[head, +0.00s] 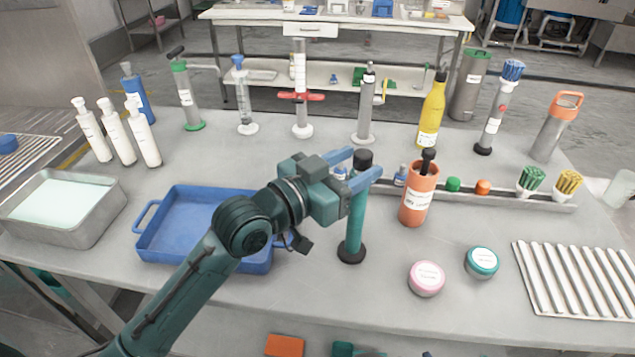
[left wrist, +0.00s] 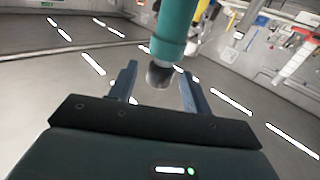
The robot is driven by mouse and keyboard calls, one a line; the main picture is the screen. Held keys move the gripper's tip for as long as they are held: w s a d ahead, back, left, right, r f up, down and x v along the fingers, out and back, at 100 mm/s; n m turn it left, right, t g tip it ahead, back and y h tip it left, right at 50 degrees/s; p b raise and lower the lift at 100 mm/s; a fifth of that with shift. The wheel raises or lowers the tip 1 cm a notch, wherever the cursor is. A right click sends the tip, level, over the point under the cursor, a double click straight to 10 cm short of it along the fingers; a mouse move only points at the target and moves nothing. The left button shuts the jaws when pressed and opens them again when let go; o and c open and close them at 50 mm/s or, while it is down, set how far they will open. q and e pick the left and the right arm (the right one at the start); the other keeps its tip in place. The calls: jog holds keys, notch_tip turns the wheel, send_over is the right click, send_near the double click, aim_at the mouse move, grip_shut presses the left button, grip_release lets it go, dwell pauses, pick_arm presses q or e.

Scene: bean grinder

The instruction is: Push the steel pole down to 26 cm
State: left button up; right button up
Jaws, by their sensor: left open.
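My left gripper (head: 365,165) is open near the top of an upright teal pole (head: 355,220) with a black cap and round black base. In the left wrist view, the teal pole (left wrist: 176,28) and its dark cap (left wrist: 160,75) lie between the spread fingers, with gaps visible on both sides. A grey, steel-looking pole (head: 366,110) with a dark top and a label stands upright farther back, apart from the gripper. I cannot tell for sure which one is the steel pole. My right gripper is not in view.
A blue tray (head: 150,240) lies left of the teal pole. An orange container (head: 416,205) stands to its right, by a rail with small caps and brushes. Pink (head: 427,279) and teal (head: 482,262) round tubs sit in front. Several tall pump-like cylinders stand behind.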

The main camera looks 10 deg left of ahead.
pick_arm(q)
jog(key=b+v, duration=0.1)
jog(key=v, duration=0.9)
jog(key=shift+s+a, duration=0.25)
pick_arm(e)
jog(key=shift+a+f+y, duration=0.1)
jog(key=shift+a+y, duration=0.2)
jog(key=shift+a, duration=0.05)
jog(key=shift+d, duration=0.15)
